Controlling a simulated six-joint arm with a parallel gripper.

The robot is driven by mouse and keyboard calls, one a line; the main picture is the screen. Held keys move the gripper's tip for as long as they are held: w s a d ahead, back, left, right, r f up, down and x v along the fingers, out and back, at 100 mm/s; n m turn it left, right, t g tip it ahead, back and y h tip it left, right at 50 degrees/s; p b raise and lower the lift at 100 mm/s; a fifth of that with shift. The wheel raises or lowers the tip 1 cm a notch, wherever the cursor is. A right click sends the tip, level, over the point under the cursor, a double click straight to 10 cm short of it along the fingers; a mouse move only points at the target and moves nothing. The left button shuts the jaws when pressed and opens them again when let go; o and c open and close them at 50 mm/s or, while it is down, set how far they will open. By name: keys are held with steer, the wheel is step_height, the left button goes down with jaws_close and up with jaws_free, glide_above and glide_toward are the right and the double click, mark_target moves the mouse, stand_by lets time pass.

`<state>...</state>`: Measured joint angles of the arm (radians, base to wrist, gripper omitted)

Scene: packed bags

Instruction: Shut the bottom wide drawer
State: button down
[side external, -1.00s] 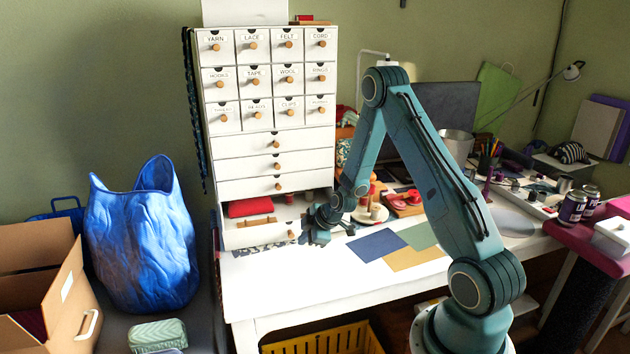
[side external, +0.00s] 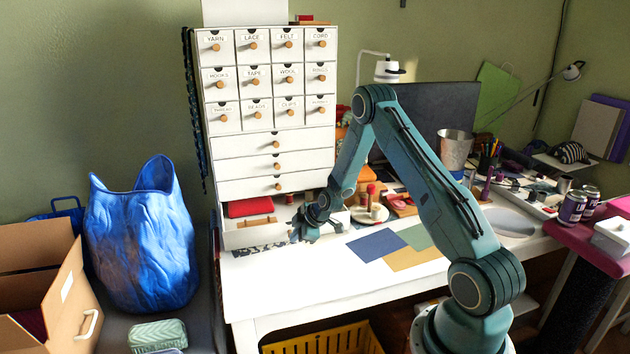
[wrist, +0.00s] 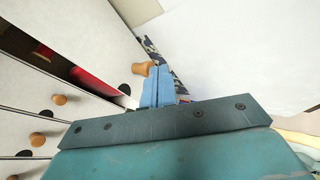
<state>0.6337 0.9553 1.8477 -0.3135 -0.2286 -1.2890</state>
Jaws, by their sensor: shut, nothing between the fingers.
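The bottom wide drawer (side external: 250,237) of the white cabinet stands pulled out, with a folded red cloth (side external: 250,207) showing inside. My gripper (side external: 297,236) is shut and empty at the right part of the drawer's front and hides its knob in the side view. In the wrist view, the blue closed fingers (wrist: 157,78) are right beside a round wooden knob (wrist: 142,68) on the drawer's front. Whether they touch it or the front, I cannot tell. A red strip of the drawer's inside (wrist: 90,82) also shows there.
The wide drawers above (side external: 235,187) are closed. Blue, green and yellow sheets (side external: 378,245) lie flat on the white table (side external: 290,290). Spools and a round dish (side external: 370,213) stand right of the cabinet. A blue bag (side external: 145,240) stands left of the table.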

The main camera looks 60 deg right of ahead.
steer(key=shift+w, duration=0.1)
glide_above(284, 219)
steer(key=shift+w+d, duration=0.2)
steer(key=shift+d, duration=0.15)
stand_by(1.1)
steer(key=shift+s+a, duration=0.2)
steer(key=shift+a, duration=0.05)
steer(key=shift+s+a, duration=1.25)
steer(key=shift+s, duration=0.05)
steer(key=v, duration=1)
steer(key=shift+w+r, duration=0.1)
